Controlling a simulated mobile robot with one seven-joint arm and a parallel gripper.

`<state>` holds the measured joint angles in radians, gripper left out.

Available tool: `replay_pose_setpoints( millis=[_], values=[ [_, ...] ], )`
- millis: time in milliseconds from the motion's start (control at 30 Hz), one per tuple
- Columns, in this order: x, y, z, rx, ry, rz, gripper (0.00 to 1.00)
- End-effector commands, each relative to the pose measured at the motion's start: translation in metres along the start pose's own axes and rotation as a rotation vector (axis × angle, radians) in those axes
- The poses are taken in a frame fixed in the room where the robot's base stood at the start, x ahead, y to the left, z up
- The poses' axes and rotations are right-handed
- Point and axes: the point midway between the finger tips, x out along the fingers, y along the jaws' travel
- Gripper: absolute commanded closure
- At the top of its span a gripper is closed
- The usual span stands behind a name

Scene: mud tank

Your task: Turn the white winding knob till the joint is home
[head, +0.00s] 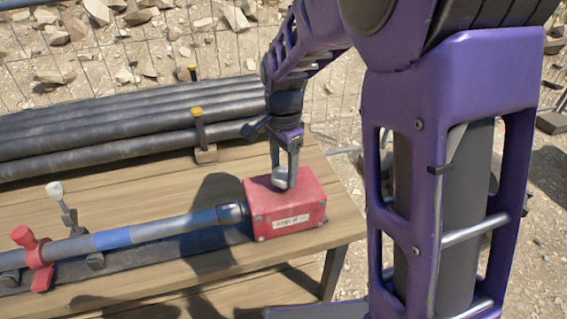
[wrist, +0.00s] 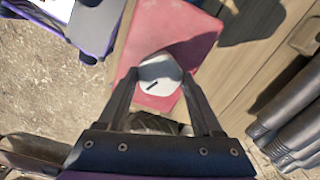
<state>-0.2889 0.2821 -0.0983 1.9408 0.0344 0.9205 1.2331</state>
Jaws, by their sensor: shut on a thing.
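The white winding knob (head: 280,178) stands on top of a red box (head: 262,216) at the right end of the bench. My gripper (head: 284,172) points down from above and is shut on the knob. In the wrist view the knob (wrist: 160,75), with a short dark mark on its top, sits between the two fingers (wrist: 158,85). Whether the joint is home cannot be told.
A red clamp (head: 33,256) and a pale-knobbed lever (head: 55,191) stand along the pipe at the left. Several dark pipes (head: 100,128) lie stacked behind, held by yellow-topped posts (head: 198,118). The wooden bench (head: 165,190) has bare planks in front of the stack.

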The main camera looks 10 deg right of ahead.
Motion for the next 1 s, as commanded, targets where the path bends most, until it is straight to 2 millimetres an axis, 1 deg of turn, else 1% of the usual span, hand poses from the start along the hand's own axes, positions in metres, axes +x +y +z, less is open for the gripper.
replay_pose_setpoints(
  millis=[33,200,500,700,1000],
  values=[
    [-0.0027,-0.0002,0.0001,0.044,0.001,0.0,0.89],
    [-0.0031,-0.0003,0.0,0.201,0.0,-0.001,0.88],
    [-0.0021,0.0,0.0,0.426,0.0,0.0,0.88],
    [-0.0015,-0.0004,0.0001,0.519,-0.001,-0.002,0.88],
    [-0.0004,-0.0004,-0.0001,0.573,0.0,-0.002,0.88]
  ],
)
